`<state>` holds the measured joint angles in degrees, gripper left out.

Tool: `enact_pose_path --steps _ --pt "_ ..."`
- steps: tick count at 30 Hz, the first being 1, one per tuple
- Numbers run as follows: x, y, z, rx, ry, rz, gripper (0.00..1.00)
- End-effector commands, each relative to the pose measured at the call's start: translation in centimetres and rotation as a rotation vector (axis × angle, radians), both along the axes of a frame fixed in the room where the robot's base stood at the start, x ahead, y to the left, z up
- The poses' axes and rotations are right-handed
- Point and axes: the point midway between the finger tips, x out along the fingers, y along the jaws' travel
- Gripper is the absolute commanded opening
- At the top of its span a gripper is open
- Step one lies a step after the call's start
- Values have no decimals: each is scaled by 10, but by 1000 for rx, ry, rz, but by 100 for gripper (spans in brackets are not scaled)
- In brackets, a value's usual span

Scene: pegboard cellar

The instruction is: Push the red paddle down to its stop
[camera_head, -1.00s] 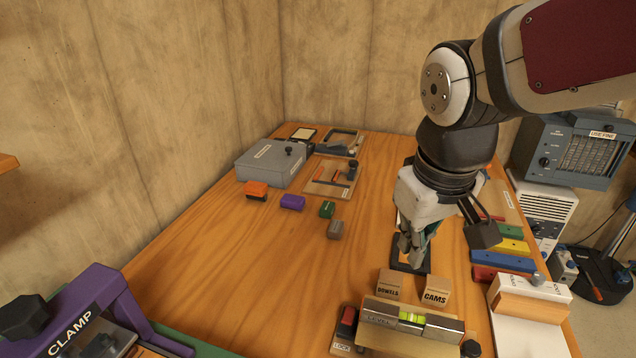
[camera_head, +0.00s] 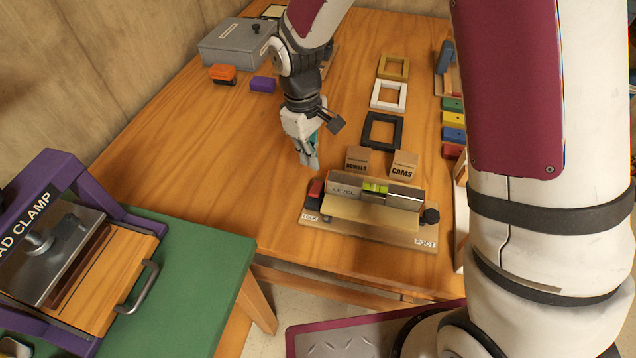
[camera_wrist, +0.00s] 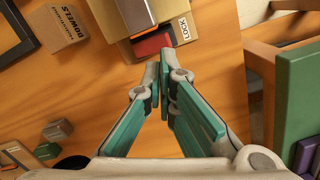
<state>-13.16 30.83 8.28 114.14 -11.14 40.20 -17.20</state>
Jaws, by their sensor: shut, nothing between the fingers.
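The red paddle (camera_head: 315,188) is a small red block at the left end of the level fixture (camera_head: 370,232), beside the LOCK label. It looks raised above the base; its exact tilt is hard to tell. It also shows in the wrist view (camera_wrist: 152,44), just beyond my fingertips. My gripper (camera_head: 313,167) is shut and empty, behind and a little above the paddle in the head view, apparently not touching it. In the wrist view my teal-padded fingers (camera_wrist: 162,72) meet just short of the paddle. A silver level (camera_head: 350,189) with a yellow-green vial lies on the fixture.
Wooden blocks marked DOWELS (camera_head: 357,160) and CAMS (camera_head: 403,165) stand just behind the fixture. Black (camera_head: 367,130) and white (camera_head: 377,98) frames lie farther back. A purple clamp (camera_head: 95,185) stands on a green-topped bench (camera_head: 200,290) at left.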

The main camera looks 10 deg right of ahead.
Motion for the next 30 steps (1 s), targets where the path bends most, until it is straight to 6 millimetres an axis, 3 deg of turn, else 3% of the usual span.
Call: enact_pose_path --steps 4,19,30 --pt "2 7 -15 2 14 23 0" --pt "3 7 -22 2 15 27 0" --pt "0 3 -65 1 18 27 0"
